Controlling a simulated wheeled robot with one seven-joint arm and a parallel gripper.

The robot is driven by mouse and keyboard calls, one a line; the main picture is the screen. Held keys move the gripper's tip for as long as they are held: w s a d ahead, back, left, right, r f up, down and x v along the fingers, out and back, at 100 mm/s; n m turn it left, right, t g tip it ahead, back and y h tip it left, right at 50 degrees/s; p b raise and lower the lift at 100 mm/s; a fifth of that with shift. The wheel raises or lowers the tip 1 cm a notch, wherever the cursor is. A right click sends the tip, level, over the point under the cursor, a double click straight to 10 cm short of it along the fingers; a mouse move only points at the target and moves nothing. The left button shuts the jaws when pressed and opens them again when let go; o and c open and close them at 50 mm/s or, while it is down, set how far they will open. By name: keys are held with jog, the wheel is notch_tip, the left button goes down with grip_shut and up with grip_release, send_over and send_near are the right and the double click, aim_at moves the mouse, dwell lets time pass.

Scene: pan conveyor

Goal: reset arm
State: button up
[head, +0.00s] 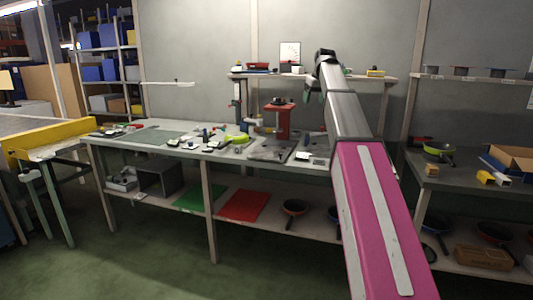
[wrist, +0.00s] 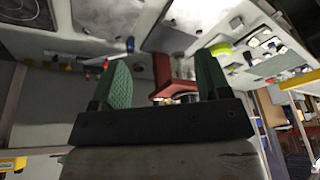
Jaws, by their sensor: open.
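My arm (head: 352,125) stretches up and forward over the workbench in the head view, with a pink forearm cover and a grey link. Its far end is raised near the wall shelf, and my gripper (head: 311,92) is mostly hidden behind the arm there. In the wrist view my gripper (wrist: 162,78) shows two green textured fingers set wide apart. It is open, with nothing held between the fingers. A red press-like stand (wrist: 172,75) shows beyond the gap, apart from the fingers; the head view shows it too (head: 283,122). The wrist picture looks upside down.
The workbench (head: 105,140) carries small tools, parts and a lime-green item (head: 237,138). A wall shelf (head: 345,76) is close behind my arm's end. A side table at right holds a pan (head: 438,150) and a cardboard box (head: 513,158). A yellow-railed conveyor (head: 60,134) stands left.

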jog(key=s+f+m, duration=0.1)
jog(key=s+f, duration=0.2)
jog(key=f, duration=0.8)
jog(key=s+a+f+g, duration=0.1)
jog(key=s+f, duration=0.3)
jog(key=f, duration=0.6)
jog(key=s+f+m, duration=0.1)
jog(key=s+f, duration=0.2)
jog(key=f, duration=0.8)
jog(key=s+f+m+g+h, duration=0.1)
jog(key=s+f+g, duration=0.1)
jog(key=s+f, duration=2.1)
jog(key=shift+s+a+f+m+h, duration=0.3)
jog(key=shift+s+f+m, duration=0.1)
jog(key=shift+f, duration=0.5)
